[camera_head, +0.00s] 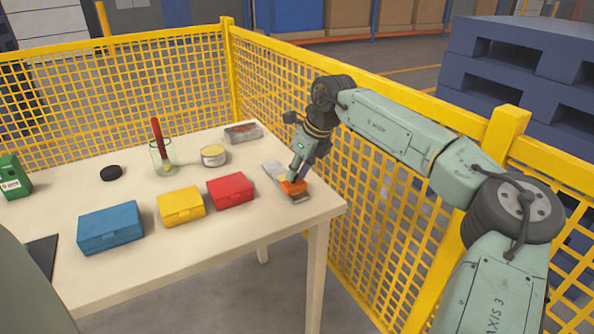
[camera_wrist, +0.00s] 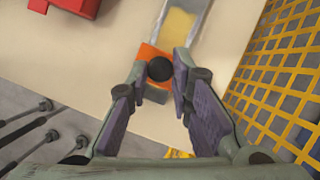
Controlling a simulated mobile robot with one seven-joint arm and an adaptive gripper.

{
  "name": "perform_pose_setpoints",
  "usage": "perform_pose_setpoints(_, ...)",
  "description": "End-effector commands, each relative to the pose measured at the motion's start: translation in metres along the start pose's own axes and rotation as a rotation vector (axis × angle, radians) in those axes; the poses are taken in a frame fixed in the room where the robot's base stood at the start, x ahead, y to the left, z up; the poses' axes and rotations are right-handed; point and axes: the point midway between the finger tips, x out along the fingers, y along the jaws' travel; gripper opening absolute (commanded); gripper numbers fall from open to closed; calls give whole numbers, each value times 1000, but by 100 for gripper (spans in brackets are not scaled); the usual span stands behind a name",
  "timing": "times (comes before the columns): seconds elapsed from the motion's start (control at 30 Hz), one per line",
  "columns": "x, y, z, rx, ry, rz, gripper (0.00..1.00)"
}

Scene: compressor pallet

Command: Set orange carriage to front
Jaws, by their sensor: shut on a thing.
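The orange carriage (camera_head: 293,187) sits on a grey metal rail (camera_head: 272,170) near the right front corner of the table. In the wrist view the orange carriage (camera_wrist: 147,55) has a round black knob (camera_wrist: 160,69) on top. My gripper (camera_head: 296,176) reaches down to it from above. In the wrist view my gripper (camera_wrist: 160,72) has its fingers on either side of the knob, shut on it. The rail (camera_wrist: 197,12) runs on beyond the carriage with a yellowish strip in it. A short grey end of the rail shows on the near side of the carriage, partly between the fingers.
A red box (camera_head: 231,190), a yellow box (camera_head: 181,206) and a blue box (camera_head: 110,227) stand left of the rail. A round tin (camera_head: 213,155), a glass with a red tool (camera_head: 162,153) and a clear case (camera_head: 243,133) stand behind. Yellow mesh fence (camera_head: 370,190) borders the right side.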

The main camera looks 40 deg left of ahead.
Motion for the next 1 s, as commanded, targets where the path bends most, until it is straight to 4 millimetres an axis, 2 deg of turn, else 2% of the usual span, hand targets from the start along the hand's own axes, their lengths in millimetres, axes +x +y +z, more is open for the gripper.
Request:
perform_pose_setpoints(0.23,1,3,-5,1,15,9,0)
perform_pose_setpoints(0.27,1,3,-5,1,16,10,20)
perform_pose_setpoints(0.57,1,2,-4,1,11,7,40)
perform_pose_setpoints(0.87,0,1,-3,1,9,5,41)
perform_pose_setpoints(1.0,-12,1,-2,1,8,3,41)
